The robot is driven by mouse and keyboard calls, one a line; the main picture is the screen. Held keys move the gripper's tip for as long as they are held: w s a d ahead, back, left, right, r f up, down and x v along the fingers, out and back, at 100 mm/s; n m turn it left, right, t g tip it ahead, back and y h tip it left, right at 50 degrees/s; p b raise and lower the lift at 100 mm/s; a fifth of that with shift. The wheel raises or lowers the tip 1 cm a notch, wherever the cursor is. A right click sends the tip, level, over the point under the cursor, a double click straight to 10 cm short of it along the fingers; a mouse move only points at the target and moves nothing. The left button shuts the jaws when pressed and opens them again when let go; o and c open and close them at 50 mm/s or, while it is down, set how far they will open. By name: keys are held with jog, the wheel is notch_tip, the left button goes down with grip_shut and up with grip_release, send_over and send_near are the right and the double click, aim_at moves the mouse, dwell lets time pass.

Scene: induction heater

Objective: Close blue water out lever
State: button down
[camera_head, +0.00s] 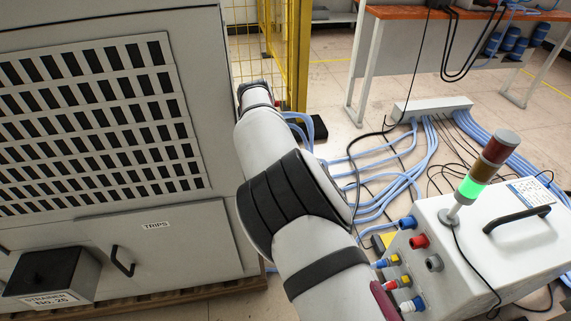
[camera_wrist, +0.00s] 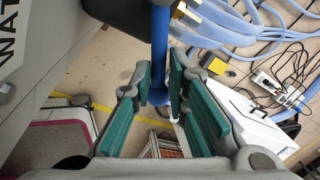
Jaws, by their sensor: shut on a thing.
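The blue water out lever (camera_wrist: 160,45) shows in the wrist view as a blue bar coming down from the top edge and ending in a rounded tip. My gripper (camera_wrist: 160,82) has its green-padded fingers on either side of the bar's lower part and is shut on it. The lever's pivot is out of the picture. In the head view my arm reaches away past the right edge of the large grey cabinet (camera_head: 222,150). My gripper and the lever cannot be made out there.
A white box (camera_head: 490,240) with a lit green signal tower (camera_head: 472,188) stands at the right, close to my arm. Pale blue hoses (camera_head: 385,165) run over the floor to a grey manifold (camera_head: 432,108). A yellow mesh fence (camera_head: 290,50) and an orange-topped bench (camera_head: 420,13) stand behind.

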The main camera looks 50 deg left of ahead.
jog(key=shift+w, duration=0.15)
jog(key=c, duration=1.6)
grip_release()
jog(key=shift+c, duration=0.2)
jog(key=shift+r, duration=0.55)
notch_tip(320, 180, up, 9)
jog(key=shift+c, duration=0.2)
